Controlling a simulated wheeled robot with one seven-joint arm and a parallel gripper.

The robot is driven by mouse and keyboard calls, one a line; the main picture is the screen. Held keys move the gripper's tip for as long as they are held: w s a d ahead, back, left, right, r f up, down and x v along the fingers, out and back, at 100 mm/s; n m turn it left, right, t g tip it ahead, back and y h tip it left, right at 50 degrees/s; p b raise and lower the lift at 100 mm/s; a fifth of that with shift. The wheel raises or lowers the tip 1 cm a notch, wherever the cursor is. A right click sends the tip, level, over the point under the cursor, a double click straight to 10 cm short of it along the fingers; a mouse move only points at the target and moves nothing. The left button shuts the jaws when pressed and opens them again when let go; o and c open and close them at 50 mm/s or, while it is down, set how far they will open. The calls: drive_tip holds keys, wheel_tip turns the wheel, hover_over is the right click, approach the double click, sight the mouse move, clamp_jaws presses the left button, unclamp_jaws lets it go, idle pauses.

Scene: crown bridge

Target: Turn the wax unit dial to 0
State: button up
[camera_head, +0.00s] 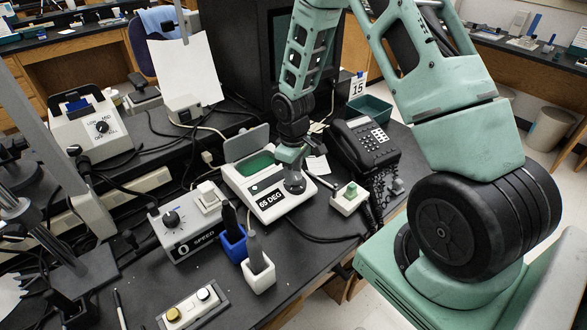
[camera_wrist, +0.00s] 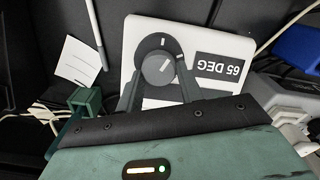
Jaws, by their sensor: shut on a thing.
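The wax unit (camera_head: 238,184) is a white box with an open lid, green wax in its well and a "65 DEG" label on the front. Its dial (camera_wrist: 159,68) shows in the wrist view as a grey knob on a round black base with a white mark. My gripper (camera_wrist: 158,75) has a finger on each side of the knob and is shut on it.
A speed control box (camera_head: 184,243), a blue holder (camera_head: 232,248) and a white holder (camera_head: 259,276) stand at front left. A black telephone (camera_head: 366,145) and a small white box with a green switch (camera_head: 349,198) stand close on the right. Cables lie around the unit.

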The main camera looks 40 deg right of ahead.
drive_tip(key=shift+r+n, duration=0.1)
drive_tip(key=shift+n, duration=1)
drive_tip(key=shift+p, duration=0.3)
drive_tip(key=o, duration=1)
wheel_tip(320, 180, up, 17)
drive_tip(key=shift+r, duration=0.15)
